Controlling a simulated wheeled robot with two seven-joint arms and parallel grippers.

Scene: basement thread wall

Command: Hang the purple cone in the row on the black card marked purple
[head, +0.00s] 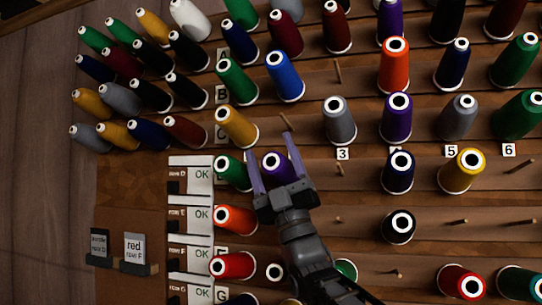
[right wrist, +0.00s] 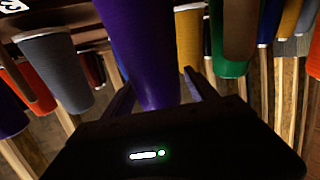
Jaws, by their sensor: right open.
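A purple cone (head: 278,168) hangs on a wall peg between the two fingers of my right gripper (head: 272,150). The fingers are open and reach up on both sides of it; I cannot tell whether they touch it. In the right wrist view the purple cone (right wrist: 145,50) fills the middle, between the finger bars (right wrist: 160,88). A black card (head: 100,243) stands in a small holder at lower left; its small print is hard to read. Another purple cone (head: 397,118) hangs farther right. My left gripper is not in view.
A grey card marked red, row F (head: 134,247) stands beside the black card. A green cone (head: 232,172) is close left of the gripper. A bare peg (head: 287,122) is just above, another (head: 338,219) to the right. White OK cards (head: 201,175) line the left.

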